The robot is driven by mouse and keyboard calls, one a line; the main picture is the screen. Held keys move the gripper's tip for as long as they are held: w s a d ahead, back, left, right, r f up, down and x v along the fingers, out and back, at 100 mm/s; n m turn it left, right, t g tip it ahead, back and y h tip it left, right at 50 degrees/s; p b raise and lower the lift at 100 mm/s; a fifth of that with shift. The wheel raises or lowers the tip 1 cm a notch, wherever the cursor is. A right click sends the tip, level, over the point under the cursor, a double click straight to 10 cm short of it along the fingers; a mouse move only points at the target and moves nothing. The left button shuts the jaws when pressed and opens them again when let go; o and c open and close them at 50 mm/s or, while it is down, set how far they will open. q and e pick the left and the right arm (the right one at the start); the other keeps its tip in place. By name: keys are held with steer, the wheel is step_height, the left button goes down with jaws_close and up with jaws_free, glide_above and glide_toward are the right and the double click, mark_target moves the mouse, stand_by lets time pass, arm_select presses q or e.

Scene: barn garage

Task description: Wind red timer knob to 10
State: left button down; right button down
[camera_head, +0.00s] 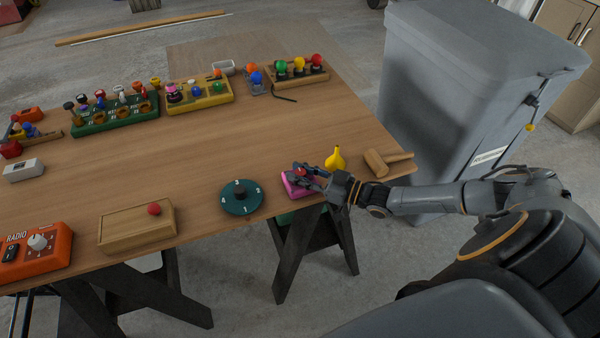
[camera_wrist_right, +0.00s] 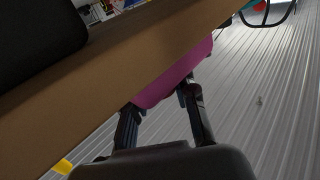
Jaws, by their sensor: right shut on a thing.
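The pink timer (camera_head: 291,188) sits near the front right edge of the wooden table. A small part of its red knob (camera_head: 301,171) shows between the fingers of my right gripper (camera_head: 302,174). The right gripper is shut on the knob. In the right wrist view the timer's pink body (camera_wrist_right: 178,75) is seen close up in front of the gripper fingers (camera_wrist_right: 158,100), and the knob is hidden there. The dial marks and the knob's setting cannot be read. My left gripper is not in view.
A yellow pear-shaped object (camera_head: 336,159) stands just behind the timer, with a wooden mallet (camera_head: 378,164) to its right. A green numbered dial (camera_head: 241,209) lies to the left. A large grey bin (camera_head: 440,100) stands beyond the table's right edge. The table's middle is clear.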

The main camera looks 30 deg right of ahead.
stand_by(0.9)
steer(key=c, duration=1)
jaws_free()
steer(key=shift+c, duration=0.2)
steer(key=shift+s+d, duration=0.1)
steer(key=v, duration=1.2)
